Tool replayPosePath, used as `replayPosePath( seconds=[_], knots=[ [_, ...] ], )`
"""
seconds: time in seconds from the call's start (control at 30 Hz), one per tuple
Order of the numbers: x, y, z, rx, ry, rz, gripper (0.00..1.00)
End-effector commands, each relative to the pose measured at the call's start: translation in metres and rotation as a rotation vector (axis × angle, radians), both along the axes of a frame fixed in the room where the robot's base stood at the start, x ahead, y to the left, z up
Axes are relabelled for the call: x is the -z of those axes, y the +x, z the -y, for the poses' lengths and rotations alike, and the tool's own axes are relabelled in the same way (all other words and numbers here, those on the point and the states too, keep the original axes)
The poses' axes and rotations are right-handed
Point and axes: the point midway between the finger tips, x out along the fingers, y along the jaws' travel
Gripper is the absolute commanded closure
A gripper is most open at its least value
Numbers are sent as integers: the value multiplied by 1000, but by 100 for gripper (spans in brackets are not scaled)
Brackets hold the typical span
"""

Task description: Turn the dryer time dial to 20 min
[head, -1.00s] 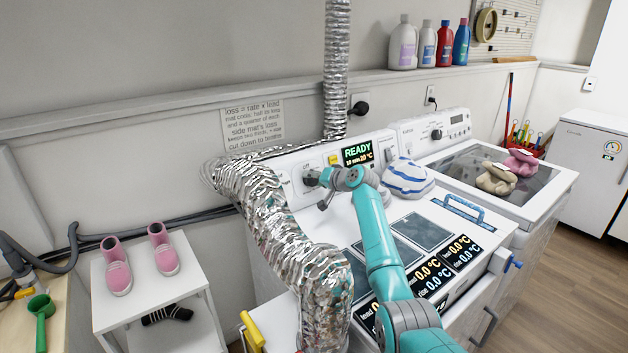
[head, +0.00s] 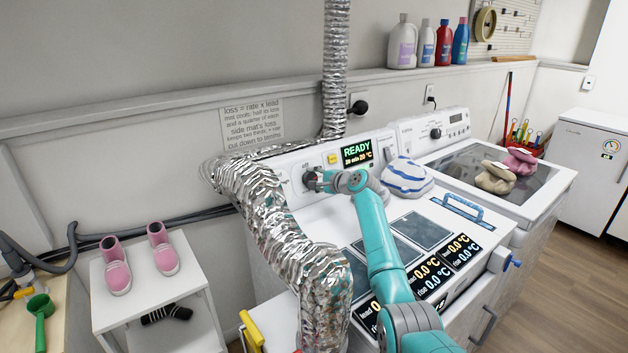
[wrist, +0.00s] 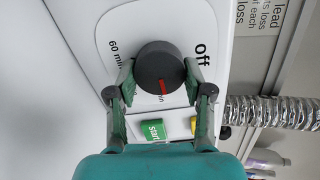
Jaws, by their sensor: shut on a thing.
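The dryer time dial (wrist: 158,66) is a dark round knob with a red pointer line. My gripper (wrist: 160,76) is shut on it, one finger on each side. In the wrist view the pointer aims down at a mostly hidden label ending in "min". "off" is printed to the right and "60 min" to the left. In the head view the dial (head: 309,180) sits at the left end of the dryer's white back panel (head: 294,171), partly hidden by my gripper (head: 318,181). The display (head: 357,153) reads READY, with what looks like 20 min and 20 °C.
A green start button (wrist: 153,130) lies below the dial in the wrist view. A silver foil duct (head: 262,210) runs close to the left of my arm. A striped cloth bundle (head: 407,178) lies on the dryer top to the right.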

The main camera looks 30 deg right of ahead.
Motion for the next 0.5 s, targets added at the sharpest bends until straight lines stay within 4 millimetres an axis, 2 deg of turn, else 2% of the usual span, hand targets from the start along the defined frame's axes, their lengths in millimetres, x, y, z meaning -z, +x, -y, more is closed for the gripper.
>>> replayPosePath(
  seconds=[0.2,0.5],
  knots=[
    [1,-1,1,41,120,-4,84],
    [2,-1,1,67,200,-8,84]
  ],
)
